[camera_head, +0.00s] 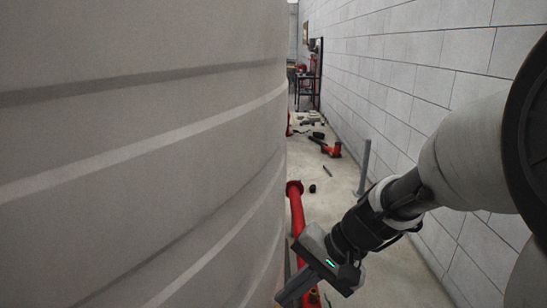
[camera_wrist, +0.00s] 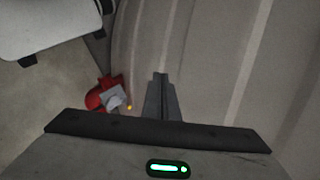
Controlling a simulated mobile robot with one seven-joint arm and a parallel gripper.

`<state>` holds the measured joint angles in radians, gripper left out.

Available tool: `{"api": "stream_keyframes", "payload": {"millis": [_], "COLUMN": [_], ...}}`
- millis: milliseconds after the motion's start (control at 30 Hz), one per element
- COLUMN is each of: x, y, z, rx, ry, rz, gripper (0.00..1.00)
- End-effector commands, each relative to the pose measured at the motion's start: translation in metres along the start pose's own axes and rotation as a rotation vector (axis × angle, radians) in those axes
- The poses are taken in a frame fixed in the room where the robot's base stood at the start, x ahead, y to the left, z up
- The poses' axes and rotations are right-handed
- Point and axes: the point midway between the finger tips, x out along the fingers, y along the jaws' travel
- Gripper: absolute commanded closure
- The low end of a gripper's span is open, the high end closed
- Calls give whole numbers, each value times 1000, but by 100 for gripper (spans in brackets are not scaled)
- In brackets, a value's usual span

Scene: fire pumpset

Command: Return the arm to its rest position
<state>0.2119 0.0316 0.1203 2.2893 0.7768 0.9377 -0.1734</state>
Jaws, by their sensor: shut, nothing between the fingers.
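My arm comes in from the right in the head view and slants down to the left. My gripper (camera_head: 288,296) is at the bottom centre of that view, close to the large grey tank (camera_head: 140,150). In the wrist view my gripper (camera_wrist: 160,78) has its fingers together with nothing between them. The ribbed tank wall (camera_wrist: 215,60) lies behind and to the right of the fingers. I cannot tell whether the fingertips touch it.
A red pipe (camera_head: 297,222) runs along the tank's base. A block wall (camera_head: 400,80) bounds the right. A grey post (camera_head: 364,165) stands near it. Red parts (camera_head: 330,148) and small dark items lie on the floor farther back. A red fitting (camera_wrist: 104,93) shows left of the fingers.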

Motion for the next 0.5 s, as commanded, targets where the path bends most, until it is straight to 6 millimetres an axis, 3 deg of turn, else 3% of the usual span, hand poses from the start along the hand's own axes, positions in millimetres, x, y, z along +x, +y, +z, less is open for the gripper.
{"api": "stream_keyframes", "payload": {"millis": [33,200,500], "x": [-17,-67,-126], "y": [2,26,53], "z": [12,40,59], "rx": [-79,-285,-486], "ry": [46,191,400], "rz": [54,235,421], "gripper": [100,100,100]}}
